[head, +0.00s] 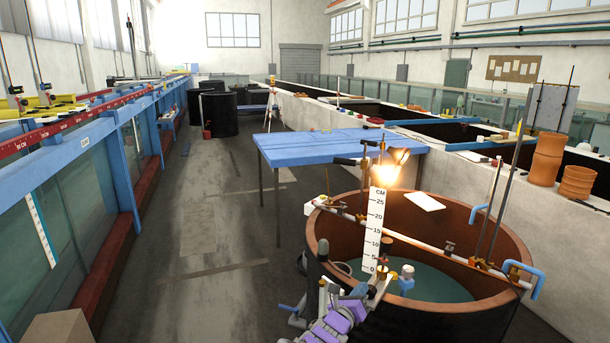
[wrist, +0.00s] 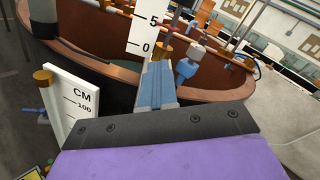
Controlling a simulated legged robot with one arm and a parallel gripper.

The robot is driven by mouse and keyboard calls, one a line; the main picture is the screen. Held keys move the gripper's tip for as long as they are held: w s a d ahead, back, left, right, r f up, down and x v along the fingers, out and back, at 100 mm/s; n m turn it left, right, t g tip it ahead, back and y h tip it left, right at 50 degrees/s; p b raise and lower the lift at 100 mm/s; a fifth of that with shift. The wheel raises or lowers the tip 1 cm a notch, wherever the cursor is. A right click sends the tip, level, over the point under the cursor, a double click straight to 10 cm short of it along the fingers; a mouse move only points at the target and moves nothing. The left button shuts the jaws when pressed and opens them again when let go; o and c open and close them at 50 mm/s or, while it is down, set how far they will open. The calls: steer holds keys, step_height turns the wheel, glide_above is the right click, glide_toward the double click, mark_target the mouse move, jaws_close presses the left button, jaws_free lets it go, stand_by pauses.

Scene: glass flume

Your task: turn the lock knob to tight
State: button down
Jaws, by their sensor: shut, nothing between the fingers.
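A white centimetre scale (head: 376,230) stands upright at the near side of the round tank, and its lower end shows in the wrist view (wrist: 146,28). A small brass-and-red knob (head: 386,246) sits just right of the scale; I cannot tell for sure whether it is the lock knob, nor which way it is set. My gripper (head: 376,284) is low in front of the scale, near its zero end. In the wrist view the fingers (wrist: 158,84) are together and empty. A blue fitting with a pale cap (head: 406,278) is close to their right.
The round tank (head: 325,262) has a thick brown rim and holds water. A white bar with clamps and upright rods crosses it. A second scale (wrist: 78,104) stands left of the fingers.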

steer(key=shift+s+d+r, duration=0.25)
steer(key=shift+s+d, duration=0.5)
steer(key=shift+d, duration=0.2)
steer(key=s+a+m+p, duration=0.3)
steer(key=s+a+m, duration=0.1)
steer(key=a+m, duration=0.15)
steer(key=b+x, duration=0.1)
steer(key=x, duration=0.5)
steer(key=shift+d+m, duration=0.35)
steer(key=shift+d, duration=0.1)
